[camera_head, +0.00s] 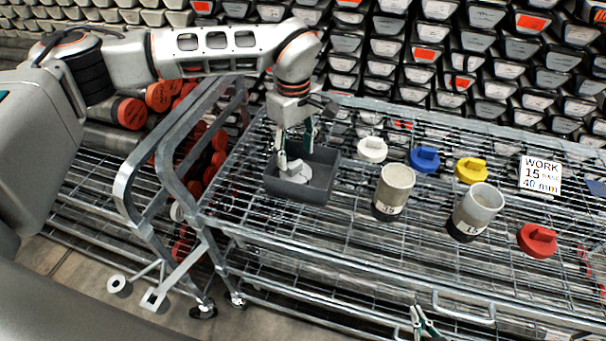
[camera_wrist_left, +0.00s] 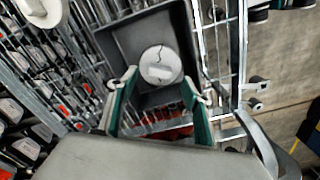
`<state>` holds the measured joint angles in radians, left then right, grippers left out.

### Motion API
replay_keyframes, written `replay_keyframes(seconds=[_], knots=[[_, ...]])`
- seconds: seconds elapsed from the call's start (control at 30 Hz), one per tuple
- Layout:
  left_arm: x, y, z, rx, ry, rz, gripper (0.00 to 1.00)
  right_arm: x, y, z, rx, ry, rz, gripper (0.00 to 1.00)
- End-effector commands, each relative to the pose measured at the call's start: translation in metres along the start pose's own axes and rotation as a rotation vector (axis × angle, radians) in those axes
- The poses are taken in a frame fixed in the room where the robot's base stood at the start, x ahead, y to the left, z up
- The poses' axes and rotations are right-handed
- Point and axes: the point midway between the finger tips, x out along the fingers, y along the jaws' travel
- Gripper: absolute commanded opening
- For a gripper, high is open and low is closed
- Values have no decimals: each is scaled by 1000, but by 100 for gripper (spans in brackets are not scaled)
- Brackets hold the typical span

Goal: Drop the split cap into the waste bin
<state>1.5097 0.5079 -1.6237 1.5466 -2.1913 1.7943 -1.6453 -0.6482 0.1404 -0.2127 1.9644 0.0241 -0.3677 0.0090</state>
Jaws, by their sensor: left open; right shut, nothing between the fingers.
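The split cap, a pale disc with a raised grip bar and a dark crack line, lies in the dark grey waste bin (camera_head: 315,192). The cap shows in the head view (camera_head: 296,174) and in the left wrist view (camera_wrist_left: 160,64). The bin fills the upper middle of the left wrist view (camera_wrist_left: 118,45). My left gripper (camera_head: 294,150) points down over the bin, fingers spread, with the cap just beyond its fingertips. Its two fingers also show apart in the left wrist view (camera_wrist_left: 160,88). My right gripper (camera_head: 425,326) is shut and empty at the bottom edge, partly cut off.
On the wire rack (camera_head: 330,225) right of the bin stand a white cap (camera_head: 372,149), a blue cap (camera_head: 424,159), a yellow cap (camera_head: 471,170), a red cap (camera_head: 537,240) and two cups (camera_head: 394,188) (camera_head: 477,208). A WORK sign (camera_head: 540,175) stands at right.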

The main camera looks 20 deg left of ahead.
Motion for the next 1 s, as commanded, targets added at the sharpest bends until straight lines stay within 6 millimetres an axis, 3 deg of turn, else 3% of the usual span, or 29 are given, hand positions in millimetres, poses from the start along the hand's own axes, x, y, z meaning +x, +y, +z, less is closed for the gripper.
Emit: replay_keyframes(seconds=[0.27,0.7,1.0], knots=[[-18,1,-1,0,2,3,49,0,1,2,-1,-4,1,0],[-101,0,0,-1,1,2,49,0,0,2,1,-3,0,0],[-120,0,0,0,0,0,49,0,0,2,1,-3,0,0]])
